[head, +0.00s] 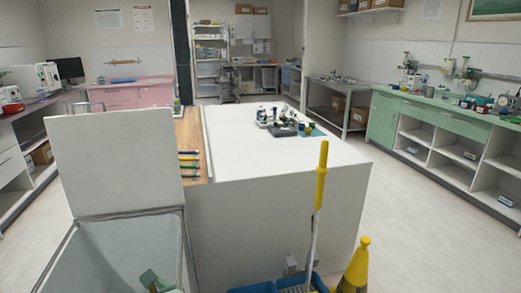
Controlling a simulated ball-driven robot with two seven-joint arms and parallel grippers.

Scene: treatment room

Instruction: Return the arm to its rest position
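Neither of my arms nor grippers shows in the head view. The task's only object is my own arm, so how it is posed cannot be seen from here.
A white bin (100,245) with its lid (115,160) raised stands close at front left, something green inside. A white-topped island (240,150) fills the middle. A yellow-handled mop (318,190), blue bucket (255,287) and yellow cone (355,265) stand before it. Open floor (415,235) lies right.

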